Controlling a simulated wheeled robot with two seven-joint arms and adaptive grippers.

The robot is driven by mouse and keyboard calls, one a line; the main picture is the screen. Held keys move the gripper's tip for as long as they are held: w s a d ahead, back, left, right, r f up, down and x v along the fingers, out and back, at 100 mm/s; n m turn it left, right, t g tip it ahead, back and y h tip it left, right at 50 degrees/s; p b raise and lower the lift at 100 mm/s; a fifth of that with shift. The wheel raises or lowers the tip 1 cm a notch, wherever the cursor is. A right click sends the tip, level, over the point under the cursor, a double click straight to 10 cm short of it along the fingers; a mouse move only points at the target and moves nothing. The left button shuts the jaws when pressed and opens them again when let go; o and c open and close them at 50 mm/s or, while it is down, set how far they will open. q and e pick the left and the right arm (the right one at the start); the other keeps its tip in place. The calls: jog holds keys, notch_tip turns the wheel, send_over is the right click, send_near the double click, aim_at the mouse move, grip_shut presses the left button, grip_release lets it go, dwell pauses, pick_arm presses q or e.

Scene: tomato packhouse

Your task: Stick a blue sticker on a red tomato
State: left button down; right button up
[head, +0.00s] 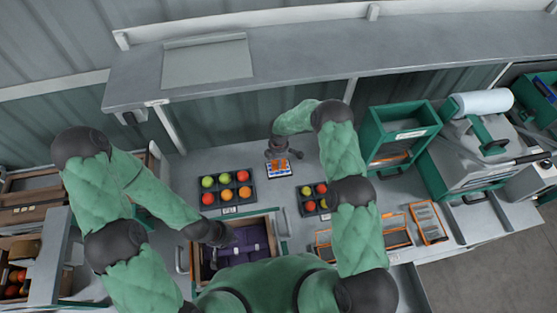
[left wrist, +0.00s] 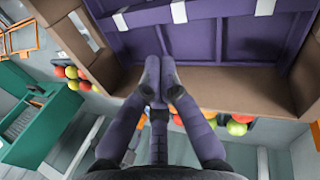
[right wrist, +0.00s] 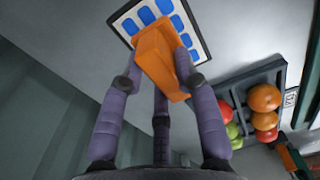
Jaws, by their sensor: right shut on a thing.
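My right gripper (right wrist: 160,78) is shut on an orange block-like tool (right wrist: 158,52). The tool is over a white sheet with blue stickers (right wrist: 125,27); whether it touches the sheet I cannot tell. The sticker sheet (head: 283,171) lies on the bench in the head view. Red tomatoes (head: 207,199) sit in a dark tray with green and orange ones, left of the sheet. A second tray to the right holds another red tomato (head: 310,206). My left gripper (left wrist: 159,82) has its fingertips together, with nothing seen between them, near the purple-lined crate.
The brown crate (head: 277,222) with purple lining stands at the front of the bench. Orange-edged trays (head: 430,222) and a green dispenser box (head: 370,140) are at the right. A shelf (head: 300,60) runs along the back. Bare bench surrounds the sticker sheet.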

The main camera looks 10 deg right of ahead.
pick_arm(q)
jog(key=shift+f+b, duration=0.55)
pick_arm(e)
jog(key=shift+f, duration=0.5)
dwell(0.5)
pick_arm(q)
jog(key=shift+f+b, duration=0.5)
pick_arm(e)
jog(key=shift+s+f, duration=0.1)
dwell(2.0)
